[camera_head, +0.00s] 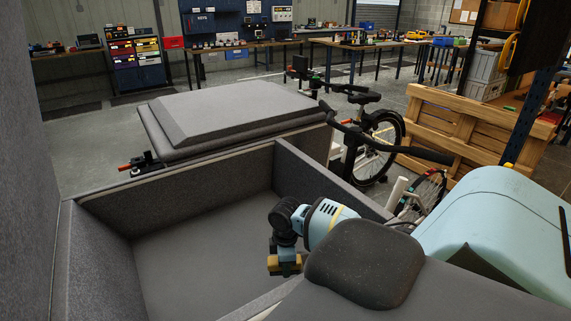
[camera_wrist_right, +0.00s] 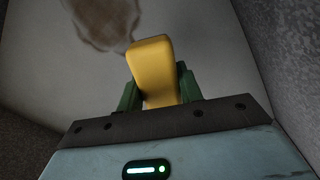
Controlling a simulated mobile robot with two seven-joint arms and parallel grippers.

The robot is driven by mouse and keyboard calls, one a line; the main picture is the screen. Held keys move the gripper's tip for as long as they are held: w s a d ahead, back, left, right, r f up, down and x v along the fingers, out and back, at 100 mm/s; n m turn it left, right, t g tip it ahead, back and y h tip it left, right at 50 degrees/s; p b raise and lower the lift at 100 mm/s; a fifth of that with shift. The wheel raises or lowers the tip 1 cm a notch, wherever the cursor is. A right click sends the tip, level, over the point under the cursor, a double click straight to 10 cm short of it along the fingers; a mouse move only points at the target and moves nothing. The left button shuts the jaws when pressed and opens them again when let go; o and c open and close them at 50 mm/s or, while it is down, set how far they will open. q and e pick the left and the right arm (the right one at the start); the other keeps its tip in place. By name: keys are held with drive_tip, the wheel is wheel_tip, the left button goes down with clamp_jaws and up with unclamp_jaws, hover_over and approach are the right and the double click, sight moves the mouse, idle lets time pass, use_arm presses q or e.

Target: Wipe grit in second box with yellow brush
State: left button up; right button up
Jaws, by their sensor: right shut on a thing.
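My right gripper (camera_head: 286,264) reaches down into an open grey box (camera_head: 190,270). It is shut on the yellow brush (camera_wrist_right: 155,68), which shows between two green fingers in the right wrist view. In the head view only a small yellow part of the brush shows, at the gripper's tip. A brown patch of grit (camera_wrist_right: 103,20) lies on the pale grey surface just beyond the brush's far end in the wrist view. I cannot tell whether the brush touches it. The grit cannot be made out in the head view. My left gripper is not in view.
Grey walls and a divider (camera_head: 325,180) surround the box floor. A padded grey lid (camera_head: 235,115) stands behind it. A bike's handlebar (camera_head: 390,143) and wheel (camera_head: 385,150) are beyond the divider, with a wooden pallet crate (camera_head: 460,135) to the right.

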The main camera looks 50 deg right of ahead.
sight(298, 257)
drive_tip(key=shift+s+a+r, duration=0.1)
drive_tip(key=shift+s+a, duration=0.05)
drive_tip(key=shift+s, duration=0.35)
drive_tip(key=shift+s+d, duration=0.25)
drive_tip(key=shift+d, duration=0.6)
drive_tip(key=shift+s+d, duration=0.2)
drive_tip(key=shift+d, duration=0.6)
drive_tip(key=shift+r, duration=0.1)
drive_tip(key=shift+s+d+r, duration=0.1)
drive_tip(key=shift+s+d, duration=0.15)
drive_tip(key=shift+d, duration=0.55)
drive_tip(key=shift+s+d, duration=0.25)
drive_tip(key=shift+d, duration=0.55)
drive_tip(key=shift+s+d, duration=0.25)
drive_tip(key=shift+d, duration=0.55)
drive_tip(key=shift+s+d, duration=0.25)
drive_tip(key=shift+d, duration=0.55)
drive_tip(key=shift+r, duration=0.1)
